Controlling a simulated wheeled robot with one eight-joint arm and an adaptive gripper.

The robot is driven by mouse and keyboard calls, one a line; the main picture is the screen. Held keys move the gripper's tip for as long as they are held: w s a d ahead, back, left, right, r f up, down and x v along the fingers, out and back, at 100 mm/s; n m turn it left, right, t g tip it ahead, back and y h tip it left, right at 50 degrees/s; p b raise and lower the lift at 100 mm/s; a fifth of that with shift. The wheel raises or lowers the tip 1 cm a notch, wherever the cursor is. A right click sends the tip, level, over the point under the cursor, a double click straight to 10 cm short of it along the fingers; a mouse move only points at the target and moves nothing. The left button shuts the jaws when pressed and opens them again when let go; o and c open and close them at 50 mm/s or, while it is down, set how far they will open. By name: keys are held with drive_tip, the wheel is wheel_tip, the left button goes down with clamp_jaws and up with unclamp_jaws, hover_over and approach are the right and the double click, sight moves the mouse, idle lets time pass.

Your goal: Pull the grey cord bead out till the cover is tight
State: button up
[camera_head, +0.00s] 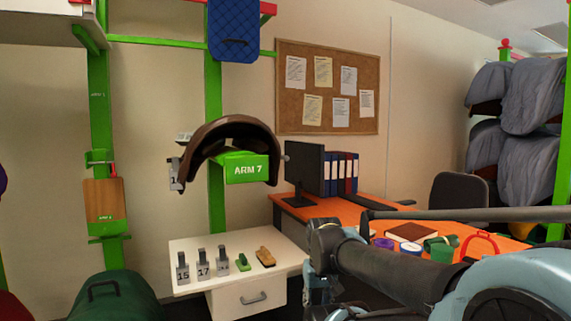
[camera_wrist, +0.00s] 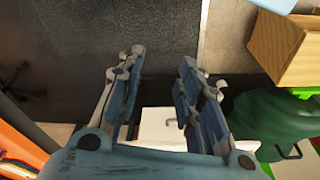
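I cannot make out a grey cord bead in either view. Grey covers (camera_head: 538,97) hang over several saddles on the rack at the far right of the head view; no cord or bead shows on them. A brown saddle (camera_head: 232,127) sits uncovered on the green bracket marked ARM 7 (camera_head: 247,168). In the wrist view, my gripper (camera_wrist: 162,57) is open, its two blue-grey fingers wide apart with nothing between them. In the head view, my arm crosses the lower right, and the fingers cannot be told there.
A white cabinet (camera_head: 235,303) holds numbered tags, a green item and a brush (camera_head: 265,257). An orange desk (camera_head: 345,211) carries a monitor (camera_head: 304,169), binders and small items. A dark green rounded object (camera_head: 115,300) stands at lower left. A chair (camera_head: 459,196) stands behind the desk.

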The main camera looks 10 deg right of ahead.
sight(286, 159)
drive_tip(key=shift+o, duration=1)
drive_tip(key=shift+s+a+r, duration=0.1)
drive_tip(key=shift+s+r, duration=0.15)
drive_tip(key=w+a+r+m+t+y, duration=0.2)
drive_tip(key=w+a+r+m+y, duration=0.15)
drive_tip(key=w+r+m, duration=0.45)
drive_tip(key=w+a+r+m+t+y, duration=0.15)
drive_tip(key=w+r+m+y, duration=0.3)
drive_tip(key=w+r, duration=0.65)
drive_tip(key=w+d+r+m+t+y, duration=0.1)
drive_tip(key=w+d+r+m+t, duration=0.2)
drive_tip(key=w+d+r+m, duration=0.35)
drive_tip(key=w+d+r+m+t+y, duration=0.1)
drive_tip(key=w+d+r+m+t, duration=0.2)
drive_tip(key=w, duration=0.7)
drive_tip(key=w+d+r+m+t+y, duration=0.2)
drive_tip(key=w+d+r+m, duration=0.35)
drive_tip(key=w+d, duration=0.2)
drive_tip(key=x, duration=1.7)
drive_tip(key=shift+w+a+n, duration=0.2)
drive_tip(key=shift+w+n, duration=0.15)
drive_tip(key=shift+n, duration=0.1)
